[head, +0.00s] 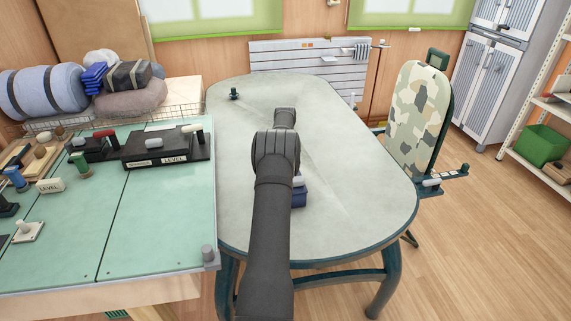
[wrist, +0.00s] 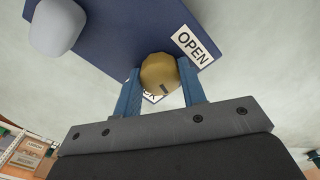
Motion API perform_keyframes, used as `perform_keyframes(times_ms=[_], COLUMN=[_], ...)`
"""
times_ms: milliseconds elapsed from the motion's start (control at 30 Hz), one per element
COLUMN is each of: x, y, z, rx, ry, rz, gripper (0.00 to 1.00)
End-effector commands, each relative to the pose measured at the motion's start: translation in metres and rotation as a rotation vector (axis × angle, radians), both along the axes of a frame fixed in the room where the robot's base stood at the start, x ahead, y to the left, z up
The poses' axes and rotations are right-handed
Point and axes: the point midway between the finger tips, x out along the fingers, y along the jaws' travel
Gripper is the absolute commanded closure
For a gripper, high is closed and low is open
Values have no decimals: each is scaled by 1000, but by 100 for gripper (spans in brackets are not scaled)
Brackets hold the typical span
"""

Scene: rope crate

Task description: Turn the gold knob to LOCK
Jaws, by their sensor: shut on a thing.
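The gold knob (wrist: 158,70) sits on a dark blue box (wrist: 115,35) in the wrist view. My gripper (wrist: 159,78) has its two blue fingers on either side of the knob, shut on it. A small dark mark shows on the knob's side nearest my gripper. A white OPEN label (wrist: 192,45) lies to the right of the knob. A second label (wrist: 153,98) is mostly hidden behind the knob and left finger; only its last letters show. In the head view, a part of the blue box (head: 299,197) shows beside my arm; the knob and fingers are hidden.
A pale grey rounded knob (wrist: 57,27) stands on the same box, left of my gripper. The pale table (head: 345,150) is mostly clear around it.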

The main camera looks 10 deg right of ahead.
Motion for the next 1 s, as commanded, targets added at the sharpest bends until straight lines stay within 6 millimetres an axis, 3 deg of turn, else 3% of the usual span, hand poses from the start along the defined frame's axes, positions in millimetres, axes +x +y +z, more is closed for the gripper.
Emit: perform_keyframes(times_ms=[433, 900, 933, 1000], x=[0, -1, -1, -1], y=[0, 0, 0, 0], z=[-2, -3, -3, -3], rx=[0, 0, 0, 0], ry=[2, 4, 4, 4], rz=[-472, -517, -517, -517], gripper=[94, 94, 58, 48])
